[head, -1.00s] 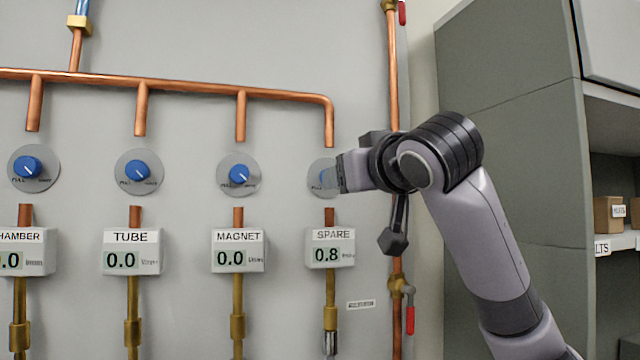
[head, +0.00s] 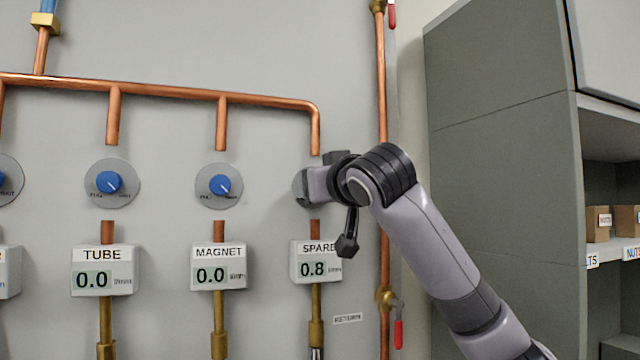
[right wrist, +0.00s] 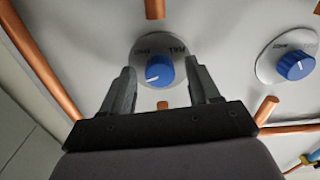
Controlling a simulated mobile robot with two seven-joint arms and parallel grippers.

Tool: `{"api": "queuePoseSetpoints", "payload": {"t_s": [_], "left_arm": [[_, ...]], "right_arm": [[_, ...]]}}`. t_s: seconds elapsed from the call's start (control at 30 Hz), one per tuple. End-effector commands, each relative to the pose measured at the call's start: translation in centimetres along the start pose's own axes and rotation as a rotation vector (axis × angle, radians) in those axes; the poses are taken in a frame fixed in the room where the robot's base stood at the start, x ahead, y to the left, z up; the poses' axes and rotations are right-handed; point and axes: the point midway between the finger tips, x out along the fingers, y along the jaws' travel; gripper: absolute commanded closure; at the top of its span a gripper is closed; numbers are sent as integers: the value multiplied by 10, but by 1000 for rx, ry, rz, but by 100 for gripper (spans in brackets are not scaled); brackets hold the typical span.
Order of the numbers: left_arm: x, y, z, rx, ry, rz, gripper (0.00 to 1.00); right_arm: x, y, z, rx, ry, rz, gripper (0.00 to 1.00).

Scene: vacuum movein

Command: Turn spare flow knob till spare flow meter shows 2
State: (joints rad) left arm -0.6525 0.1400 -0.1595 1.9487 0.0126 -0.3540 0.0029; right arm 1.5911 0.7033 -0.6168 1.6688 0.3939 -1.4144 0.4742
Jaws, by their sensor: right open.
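The fingers are open, one to each side of the knob, with visible gaps. My left gripper is not in view.
The magnet knob (head: 219,185) and tube knob (head: 109,182) sit to the left, above their meters (head: 218,267) and (head: 103,270), both reading 0.0. A vertical copper pipe (head: 381,90) runs close by my right wrist. A grey cabinet (head: 500,160) stands to the right.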

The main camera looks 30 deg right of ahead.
Motion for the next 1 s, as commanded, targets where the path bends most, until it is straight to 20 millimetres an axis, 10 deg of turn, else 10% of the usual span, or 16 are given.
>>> {"api": "queuePoseSetpoints", "payload": {"t_s": [0.13, 0.3, 1.0], "left_arm": [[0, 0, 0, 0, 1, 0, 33], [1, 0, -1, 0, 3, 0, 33], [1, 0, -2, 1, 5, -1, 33]], "right_arm": [[0, 0, 0, 0, 0, 0, 42], [0, 0, 0, 0, 0, 0, 95], [-1, 0, 0, -270, 1, 1, 95]]}}
